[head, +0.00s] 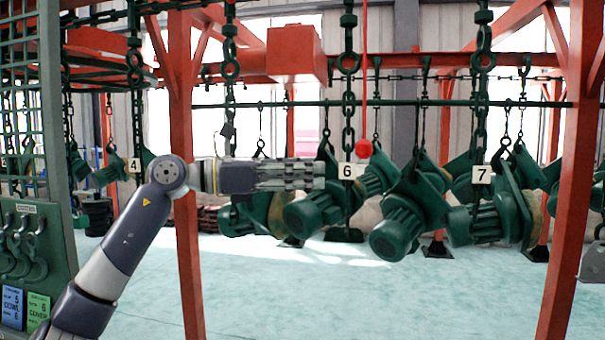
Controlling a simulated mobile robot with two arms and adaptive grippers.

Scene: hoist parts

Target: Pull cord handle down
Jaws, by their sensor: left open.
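A thin red cord (364,70) hangs straight down from the top of the head view. A round red handle (364,148) is at its lower end. My left arm reaches in from the left. My left gripper (318,174) points right, open and empty. In the picture its fingertips are left of the red handle and slightly lower, with a visible gap between them. I cannot tell the difference in depth. My right gripper is not in view.
Dark chains hang near the handle, with number tags 6 (347,171) and 7 (482,175). Green hoist motors (397,232) hang behind. Red posts (572,180) stand on both sides. A green panel with hooks (25,230) is at the left. The floor (300,295) in front is clear.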

